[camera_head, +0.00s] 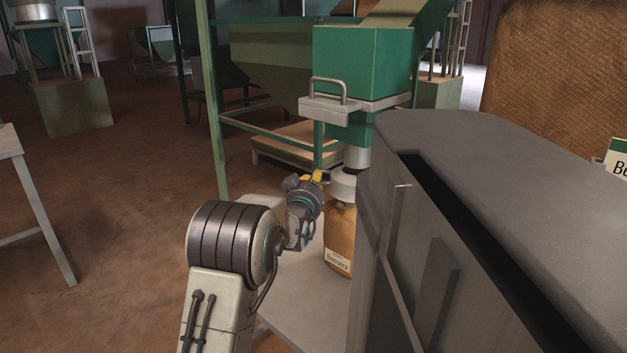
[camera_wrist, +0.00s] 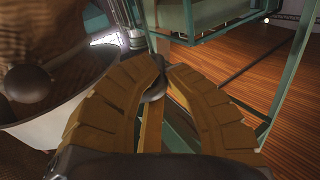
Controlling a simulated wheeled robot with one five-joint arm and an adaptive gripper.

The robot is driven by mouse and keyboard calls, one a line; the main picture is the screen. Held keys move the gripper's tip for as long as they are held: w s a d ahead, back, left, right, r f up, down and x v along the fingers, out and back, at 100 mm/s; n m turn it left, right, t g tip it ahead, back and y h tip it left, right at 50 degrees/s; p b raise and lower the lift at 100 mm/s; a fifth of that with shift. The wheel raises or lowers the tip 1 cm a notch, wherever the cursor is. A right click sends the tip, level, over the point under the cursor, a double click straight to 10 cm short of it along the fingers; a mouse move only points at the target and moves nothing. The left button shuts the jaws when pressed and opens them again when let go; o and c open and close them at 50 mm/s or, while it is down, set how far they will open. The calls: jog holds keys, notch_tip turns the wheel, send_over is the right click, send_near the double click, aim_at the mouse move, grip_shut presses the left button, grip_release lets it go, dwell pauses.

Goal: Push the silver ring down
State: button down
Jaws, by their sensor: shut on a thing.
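A pale silver ring (camera_head: 343,183) sits around the top of a brown sack (camera_head: 340,235), below the metal spout (camera_head: 357,157) of a green hopper. In the wrist view the ring is the pale curved band (camera_wrist: 65,108) at the left, with a dark round knob beside it. My gripper (camera_head: 318,177) is at the left side of the ring, at about its height. In the wrist view its yellow-brown fingers (camera_wrist: 158,72) curve together, closed on a small grey knob (camera_wrist: 154,92). The fingers hide most of the knob, and I cannot tell how it joins the ring.
The green hopper (camera_head: 362,70) with a handled slide gate (camera_head: 335,106) stands above. The sack stands on a pale platform (camera_head: 305,290). A large grey body fills the right foreground. A green frame leg (camera_head: 213,120) rises behind my arm.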

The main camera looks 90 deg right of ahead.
jog(key=shift+f, duration=0.35)
jog(key=c, duration=1.7)
grip_release()
jog(key=o, duration=0.4)
jog(key=shift+r, duration=0.1)
jog(key=shift+v, duration=6)
